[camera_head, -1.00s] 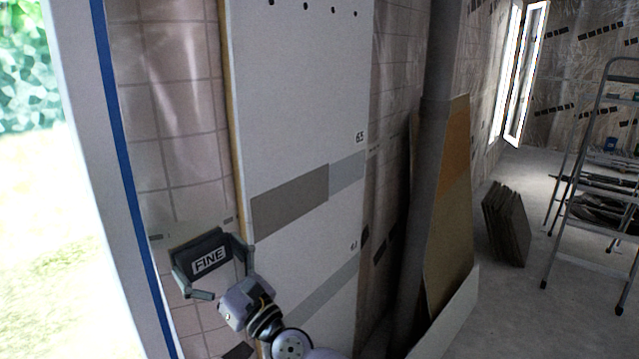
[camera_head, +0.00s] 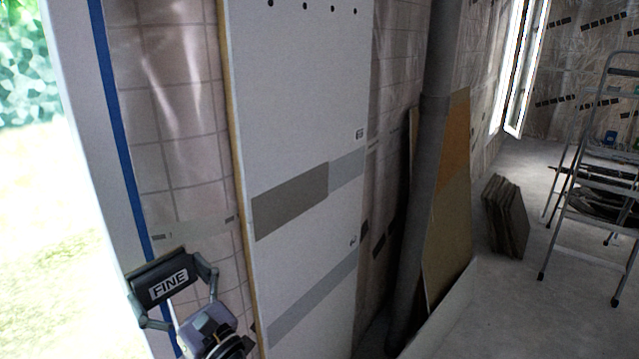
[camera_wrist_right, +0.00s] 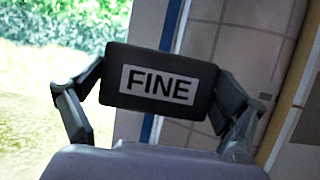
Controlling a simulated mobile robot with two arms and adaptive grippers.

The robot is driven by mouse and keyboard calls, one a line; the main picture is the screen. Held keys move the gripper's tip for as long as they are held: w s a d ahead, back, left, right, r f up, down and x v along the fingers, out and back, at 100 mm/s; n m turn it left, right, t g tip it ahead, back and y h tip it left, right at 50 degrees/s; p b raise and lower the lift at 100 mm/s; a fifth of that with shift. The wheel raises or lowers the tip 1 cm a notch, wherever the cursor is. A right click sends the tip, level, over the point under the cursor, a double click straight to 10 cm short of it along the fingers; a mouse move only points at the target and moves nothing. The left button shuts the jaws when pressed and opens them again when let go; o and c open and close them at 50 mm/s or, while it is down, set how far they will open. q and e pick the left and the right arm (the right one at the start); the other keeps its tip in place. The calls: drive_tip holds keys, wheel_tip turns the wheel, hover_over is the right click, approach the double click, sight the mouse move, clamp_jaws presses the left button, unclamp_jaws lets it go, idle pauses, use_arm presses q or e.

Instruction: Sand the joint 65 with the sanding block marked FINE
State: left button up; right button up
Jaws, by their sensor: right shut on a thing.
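My right gripper (camera_head: 176,298) is shut on a dark sanding block (camera_head: 150,284) with a white FINE label, at the lower left in the head view. In the right wrist view the block (camera_wrist_right: 190,106) sits between both fingers, label facing the camera. The joint by the small 65 label (camera_head: 359,134) is a band across the white panel (camera_head: 300,110). Its left part is darker grey-brown (camera_head: 290,201) and its right part lighter grey (camera_head: 347,168). The block is left of the panel and below this band, apart from it. My left gripper is not in view.
A second light grey band (camera_head: 310,302) crosses the panel lower down. Right of the panel stand a grey pipe (camera_head: 425,160) and leaning brown boards (camera_head: 450,200). A stack of dark tiles (camera_head: 505,215) and a stepladder (camera_head: 600,180) stand farther right. A bright opening is at left.

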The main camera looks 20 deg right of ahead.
drive_tip(key=s+a, duration=0.5)
drive_tip(key=a, duration=0.2)
drive_tip(key=shift+a+p, duration=0.2)
drive_tip(key=shift+p, duration=0.1)
drive_tip(key=s+d+p, duration=0.2)
drive_tip(key=s+d, duration=0.2)
drive_tip(key=s, duration=0.1)
drive_tip(key=shift+s, duration=0.35)
idle(0.4)
idle(0.3)
